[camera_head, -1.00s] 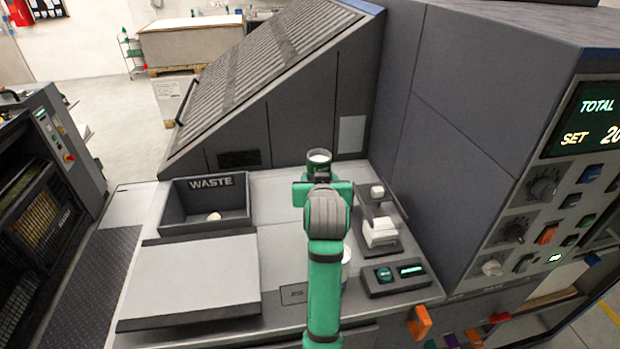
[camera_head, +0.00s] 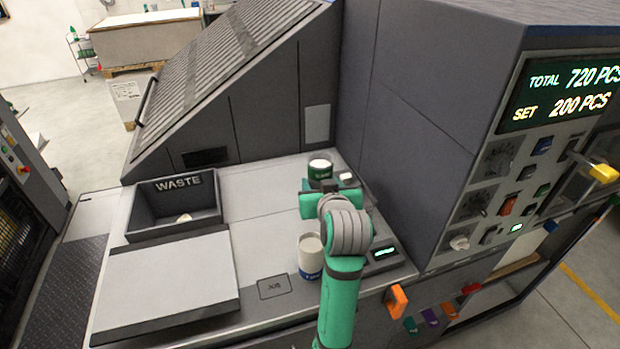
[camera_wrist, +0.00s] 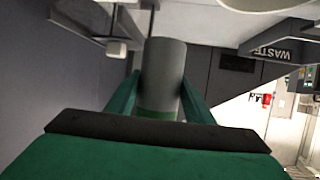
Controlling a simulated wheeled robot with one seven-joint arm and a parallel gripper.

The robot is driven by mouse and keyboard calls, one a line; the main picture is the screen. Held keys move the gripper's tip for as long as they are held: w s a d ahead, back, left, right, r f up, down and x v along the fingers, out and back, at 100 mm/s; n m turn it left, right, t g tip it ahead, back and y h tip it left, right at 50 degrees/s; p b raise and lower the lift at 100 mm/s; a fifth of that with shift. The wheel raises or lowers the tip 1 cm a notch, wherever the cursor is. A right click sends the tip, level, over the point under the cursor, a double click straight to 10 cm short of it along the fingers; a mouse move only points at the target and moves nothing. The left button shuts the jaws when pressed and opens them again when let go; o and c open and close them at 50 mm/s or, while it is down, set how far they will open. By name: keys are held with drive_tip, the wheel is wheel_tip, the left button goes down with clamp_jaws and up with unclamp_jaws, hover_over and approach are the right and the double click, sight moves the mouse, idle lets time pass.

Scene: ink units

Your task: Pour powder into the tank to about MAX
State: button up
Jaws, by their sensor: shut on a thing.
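A dark container with a green band (camera_head: 320,170) and a pale top is between my gripper's fingers. My gripper (camera_head: 324,187) is shut on it, above the back of the worktop. In the wrist view the container (camera_wrist: 164,70) looks grey and stands between two green fingers. A white cup with a blue label (camera_head: 310,262) stands on the worktop, left of my arm and nearer the front. A small white part (camera_head: 346,177) shows just right of the gripper; my arm hides most of what is below it. No MAX mark is readable, and I cannot tell which thing is the tank.
A WASTE bin (camera_head: 140,223) with a small pale object in it is at the left, behind a flat grey cover (camera_head: 180,275). A lit readout (camera_head: 384,253) is right of my arm. The tall machine wall (camera_head: 420,130) bounds the right. Worktop between bin and gripper is clear.

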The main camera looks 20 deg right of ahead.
drive_tip(key=f, duration=0.1)
drive_tip(key=d+f+m+y, duration=0.1)
drive_tip(key=shift+s+d+f+m, duration=0.2)
drive_tip(key=shift+s+f+m, duration=0.1)
drive_tip(key=shift+s, duration=0.05)
drive_tip(key=shift+d+r+m+y, duration=0.25)
drive_tip(key=shift+r+m+y, duration=0.05)
drive_tip(key=shift+r, duration=0.05)
drive_tip(key=shift+w+d+r+m+y, duration=0.15)
drive_tip(key=shift+d+r+m+y, duration=0.15)
drive_tip(key=shift+m, duration=0.2)
drive_tip(key=shift+a, duration=0.25)
drive_tip(key=shift+d, duration=0.4)
drive_tip(key=shift+s, duration=0.2)
drive_tip(key=shift+r+y, duration=0.1)
drive_tip(key=shift+y, duration=0.2)
drive_tip(key=shift+d+r+m, duration=0.1)
drive_tip(key=shift+r+m, duration=0.05)
drive_tip(key=shift+m, duration=0.25)
